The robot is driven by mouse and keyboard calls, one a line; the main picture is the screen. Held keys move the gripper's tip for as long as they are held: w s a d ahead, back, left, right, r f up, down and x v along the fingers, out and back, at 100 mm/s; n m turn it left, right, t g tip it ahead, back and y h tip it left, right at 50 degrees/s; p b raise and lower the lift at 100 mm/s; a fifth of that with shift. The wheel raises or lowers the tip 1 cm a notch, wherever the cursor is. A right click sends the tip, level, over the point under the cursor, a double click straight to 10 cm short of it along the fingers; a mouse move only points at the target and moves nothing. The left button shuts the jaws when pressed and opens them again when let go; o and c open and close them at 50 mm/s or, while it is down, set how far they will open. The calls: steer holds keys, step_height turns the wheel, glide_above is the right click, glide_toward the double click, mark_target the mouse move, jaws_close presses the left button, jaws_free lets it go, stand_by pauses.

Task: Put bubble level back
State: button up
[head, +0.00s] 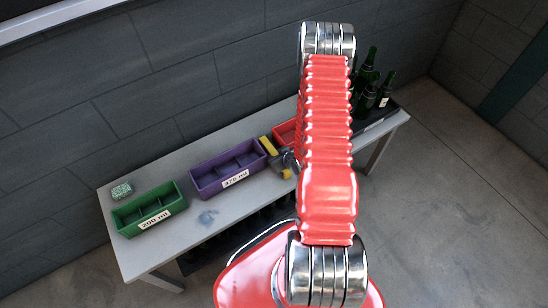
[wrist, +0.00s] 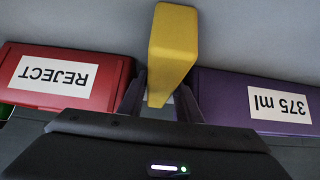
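The yellow block I take to be the bubble level (wrist: 172,45) stands out between my gripper's fingers (wrist: 160,98) in the wrist view. A finger lies against each side of it, and the gripper appears shut on it. In the head view the yellow level (head: 267,146) shows beside my gripper (head: 281,160), in front of the gap between the purple and red bins. I cannot tell whether it touches the table. No vial or bubble is visible.
The grey table (head: 165,249) carries a green 200 ml bin (head: 150,222), a purple 375 ml bin (head: 235,180) and a red REJECT bin (wrist: 98,62). A green-white block (head: 122,191) lies behind the green bin. Dark bottles (head: 383,90) stand at the right. My arm hides the middle.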

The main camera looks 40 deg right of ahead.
steer(key=shift+c, duration=0.3)
jaws_close()
stand_by(0.4)
